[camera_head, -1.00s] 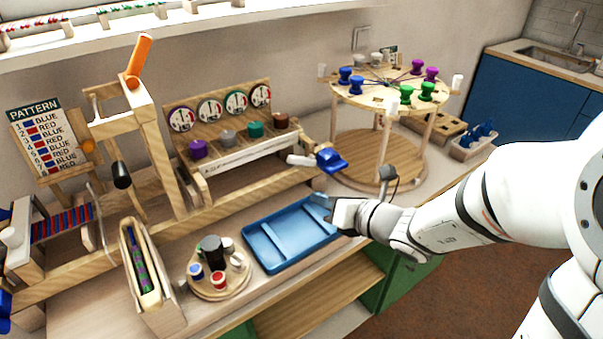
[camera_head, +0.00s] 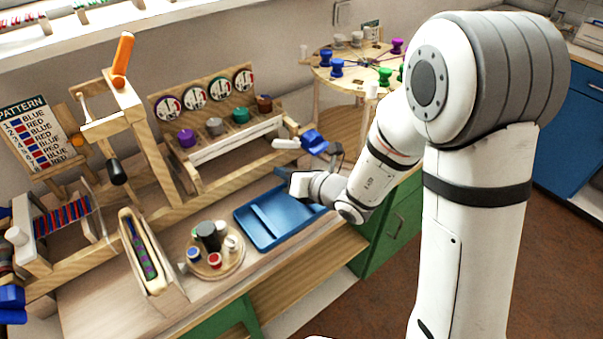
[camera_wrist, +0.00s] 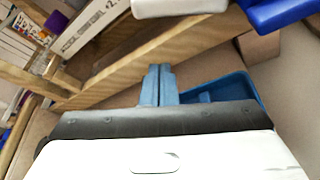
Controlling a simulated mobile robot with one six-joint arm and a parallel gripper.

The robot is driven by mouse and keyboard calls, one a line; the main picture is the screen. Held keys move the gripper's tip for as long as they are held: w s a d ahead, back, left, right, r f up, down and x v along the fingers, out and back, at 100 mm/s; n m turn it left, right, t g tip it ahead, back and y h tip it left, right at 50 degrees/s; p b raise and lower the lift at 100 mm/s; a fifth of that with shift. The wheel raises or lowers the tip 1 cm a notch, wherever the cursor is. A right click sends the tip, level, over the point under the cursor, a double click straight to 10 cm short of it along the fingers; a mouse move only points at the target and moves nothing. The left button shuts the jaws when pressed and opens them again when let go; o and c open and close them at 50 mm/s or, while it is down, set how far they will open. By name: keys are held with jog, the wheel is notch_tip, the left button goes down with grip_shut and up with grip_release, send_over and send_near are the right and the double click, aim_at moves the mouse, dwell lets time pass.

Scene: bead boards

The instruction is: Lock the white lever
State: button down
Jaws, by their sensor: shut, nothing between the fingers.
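The white lever (camera_head: 285,143) sticks out sideways at the right end of the wooden dial rack, beside a blue piece (camera_head: 313,140). In the wrist view the white lever (camera_wrist: 180,6) is cut off by the top edge, with the blue piece (camera_wrist: 283,12) to its right. My gripper (camera_head: 282,174) is just below the lever in the head view, apart from it, over the back right of the blue tray. In the wrist view its blue fingertips (camera_wrist: 158,72) are together and empty, pointing at the wooden beam.
The blue tray (camera_head: 245,228) lies under my gripper. A wooden beam (camera_wrist: 150,52) runs between my fingertips and the lever. A round board with cups (camera_head: 231,265) stands left of the tray. A round spool table (camera_head: 340,82) stands behind my arm.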

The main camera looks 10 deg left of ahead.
aim_at(287, 144)
jog(key=shift+w+a+r+p, duration=0.15)
jog(key=shift+w+a+p, duration=0.25)
jog(key=shift+w+a, duration=0.55)
jog(key=shift+w+d+r+p, duration=0.25)
jog(key=shift+d+r, duration=0.05)
jog(key=shift+r, duration=0.35)
jog(key=shift+w+d+r+p, duration=0.2)
jog(key=shift+d+r, duration=0.1)
jog(key=shift+r, duration=0.3)
